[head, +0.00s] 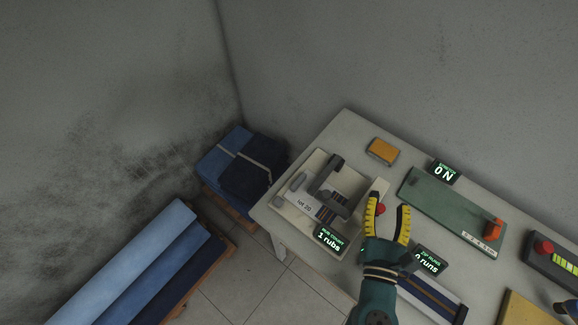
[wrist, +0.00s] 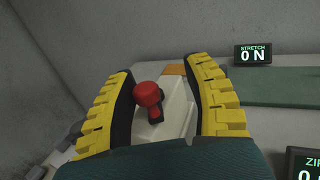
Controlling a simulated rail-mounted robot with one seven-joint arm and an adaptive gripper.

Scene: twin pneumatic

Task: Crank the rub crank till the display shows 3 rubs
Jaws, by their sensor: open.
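The rub tester, a pale box with a dark arm, stands on the left part of the table (head: 345,122). Its display (head: 331,239) reads "1 rubs". The rub crank's red knob (head: 380,209) is at the tester's right side; in the wrist view the red knob (wrist: 148,95) and its short red arm show against the pale housing (wrist: 172,112). My gripper (head: 389,200) has yellow-and-black fingers and is open. In the wrist view its fingers (wrist: 160,85) stand apart on either side of the knob. I cannot tell whether either finger touches it.
A green stretch device (head: 452,212) with an orange-red knob (head: 493,230) and a "0 N" display (head: 444,171) is to the right. A "0 runs" display (head: 428,262) is close beside my gripper. An orange block (head: 383,151) lies behind. Blue fabric rolls (head: 130,270) are at left.

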